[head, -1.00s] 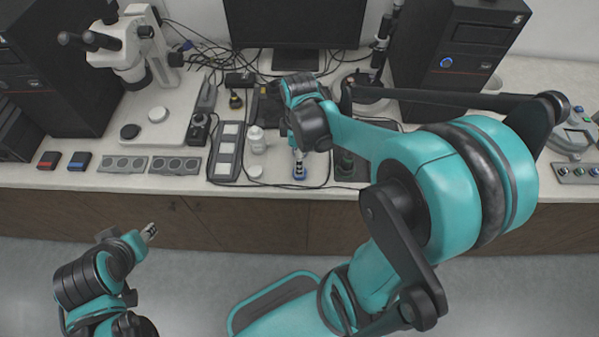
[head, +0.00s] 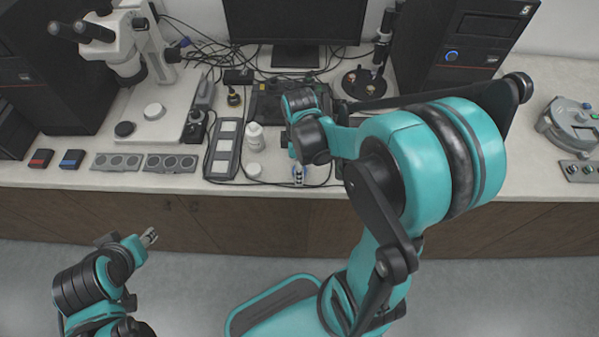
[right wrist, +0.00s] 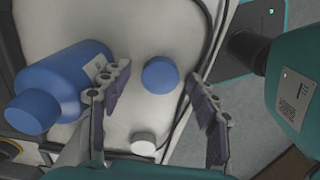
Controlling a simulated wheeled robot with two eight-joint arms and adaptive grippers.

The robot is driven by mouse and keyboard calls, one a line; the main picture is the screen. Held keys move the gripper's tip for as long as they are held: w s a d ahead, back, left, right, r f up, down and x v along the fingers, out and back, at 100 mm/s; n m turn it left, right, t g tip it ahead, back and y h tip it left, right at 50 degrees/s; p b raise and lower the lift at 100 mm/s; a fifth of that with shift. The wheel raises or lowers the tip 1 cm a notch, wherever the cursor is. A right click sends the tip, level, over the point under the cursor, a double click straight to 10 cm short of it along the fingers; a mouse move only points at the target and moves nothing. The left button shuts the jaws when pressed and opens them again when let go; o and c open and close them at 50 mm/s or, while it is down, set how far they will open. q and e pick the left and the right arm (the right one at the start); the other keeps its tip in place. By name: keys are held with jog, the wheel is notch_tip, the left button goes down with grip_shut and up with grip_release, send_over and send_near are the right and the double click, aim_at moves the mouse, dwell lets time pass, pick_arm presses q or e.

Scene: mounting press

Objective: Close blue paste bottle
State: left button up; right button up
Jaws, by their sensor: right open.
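In the right wrist view a blue bottle (right wrist: 68,85) with a pale label is at the left, its narrower blue top (right wrist: 33,113) towards the lower left; whether that top is a cap I cannot tell. A round blue cap (right wrist: 160,75) is on the pale worktop, apart from the bottle. My right gripper (right wrist: 157,76) is open around the cap, one finger on each side, with gaps visible. In the head view my right gripper (head: 298,172) is low over the worktop and the blue bottle is hidden. My left gripper (head: 149,237) is away in front of the bench; its jaws are too small to read.
A white bottle (head: 255,137) stands left of my right gripper, with a white cap (head: 254,170) in front of it. Cables run close by. The worktop's front edge is near.

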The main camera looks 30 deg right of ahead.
jog(key=shift+r, duration=0.1)
jog(key=c, duration=0.8)
jog(key=shift+c, duration=0.2)
jog(key=shift+r+p, duration=0.35)
jog(key=shift+r, duration=0.2)
jog(key=r, duration=0.1)
jog(key=r+p, duration=0.1)
jog(key=s+r+p, duration=0.1)
jog(key=r, duration=0.1)
jog(key=shift+s+d, duration=0.1)
jog(key=shift+d, duration=0.2)
jog(key=s+d+r+p, duration=0.4)
jog(key=s+r, duration=0.2)
jog(key=s, duration=0.3)
jog(key=shift+s+d, duration=0.15)
jog(key=shift+d, duration=0.15)
jog(key=shift+f, duration=0.1)
